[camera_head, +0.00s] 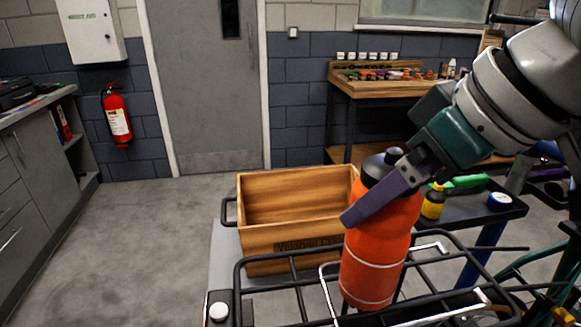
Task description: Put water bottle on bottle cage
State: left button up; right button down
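The orange water bottle (374,262) with a black cap stands roughly upright at the lower middle right. My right gripper (372,203) comes in from the upper right, with one purple finger across the bottle's upper body. The other finger is hidden behind the bottle, and the gripper appears shut on it. Silver wire (328,292) that looks like the bottle cage shows beside the bottle's lower part. I cannot tell whether the bottle's base is inside it or in front of it. My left gripper is not in view.
A black wire rack (266,258) surrounds the bottle's lower area. A wooden crate (262,240) stands just behind, left of the bottle. A dark table (465,212) with a yellow bottle (433,204) and a green item (468,181) is at right. The floor at left is clear.

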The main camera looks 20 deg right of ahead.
jog(key=shift+f, duration=0.1)
jog(key=shift+c, duration=0.6)
grip_release()
jog(key=shift+o, duration=0.6)
